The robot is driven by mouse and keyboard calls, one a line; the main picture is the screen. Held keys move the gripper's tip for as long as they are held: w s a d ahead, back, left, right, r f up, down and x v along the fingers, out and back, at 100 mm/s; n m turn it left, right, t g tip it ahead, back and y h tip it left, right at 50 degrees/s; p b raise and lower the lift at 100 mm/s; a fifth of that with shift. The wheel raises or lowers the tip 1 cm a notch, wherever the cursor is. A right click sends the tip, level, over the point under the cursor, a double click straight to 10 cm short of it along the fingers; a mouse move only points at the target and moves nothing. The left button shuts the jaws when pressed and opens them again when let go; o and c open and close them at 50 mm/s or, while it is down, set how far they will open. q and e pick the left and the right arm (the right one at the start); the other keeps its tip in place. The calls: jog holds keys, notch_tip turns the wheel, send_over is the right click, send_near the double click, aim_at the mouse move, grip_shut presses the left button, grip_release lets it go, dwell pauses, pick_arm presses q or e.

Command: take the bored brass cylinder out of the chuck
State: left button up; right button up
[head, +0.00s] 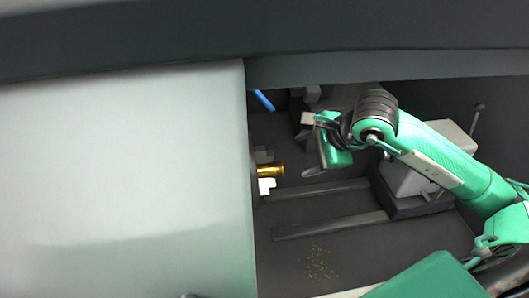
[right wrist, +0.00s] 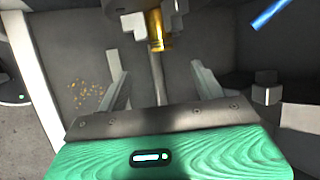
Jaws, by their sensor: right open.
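The brass cylinder (head: 270,171) sticks out to the right from the chuck, level, between the pale chuck jaws (head: 266,186). The door hides most of the chuck. My right gripper (head: 309,146) is inside the machine, a short way right of the cylinder, open and empty. In the right wrist view the brass cylinder (right wrist: 157,28) shows at the top centre, beyond the two spread fingers of the right gripper (right wrist: 161,76) and apart from them. The bore cannot be made out. My left gripper is not in view.
A large grey door (head: 125,180) covers the left side. A blue nozzle (head: 264,101) hangs above the chuck. Two rails (head: 330,227) run along the floor to a grey block (head: 411,172) at the right. Brass chips (head: 320,263) lie on the floor in front.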

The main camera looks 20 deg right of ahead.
aim_at(282, 166)
jog(key=p+x, duration=0.2)
jog(key=x, duration=0.5)
jog(key=shift+w+f+p, duration=0.1)
jog(key=shift+p, duration=0.25)
jog(key=shift+w+a+f, duration=0.15)
jog(key=shift+w+f, duration=0.15)
jog(key=shift+f, duration=0.15)
jog(key=shift+w+f+p, duration=0.1)
jog(key=shift+f+p, duration=0.05)
jog(key=shift+p, duration=0.25)
jog(key=p+x, duration=0.1)
jog(key=x, duration=0.1)
jog(key=p+x, duration=0.1)
jog(key=shift+w+f+p, duration=0.25)
jog(key=shift+f+p, duration=0.1)
jog(key=shift+f, duration=0.05)
jog(key=shift+w+f, duration=0.2)
jog(key=shift+f, duration=0.25)
jog(key=c, duration=1.4)
jog(key=shift+r, duration=0.1)
grip_shut()
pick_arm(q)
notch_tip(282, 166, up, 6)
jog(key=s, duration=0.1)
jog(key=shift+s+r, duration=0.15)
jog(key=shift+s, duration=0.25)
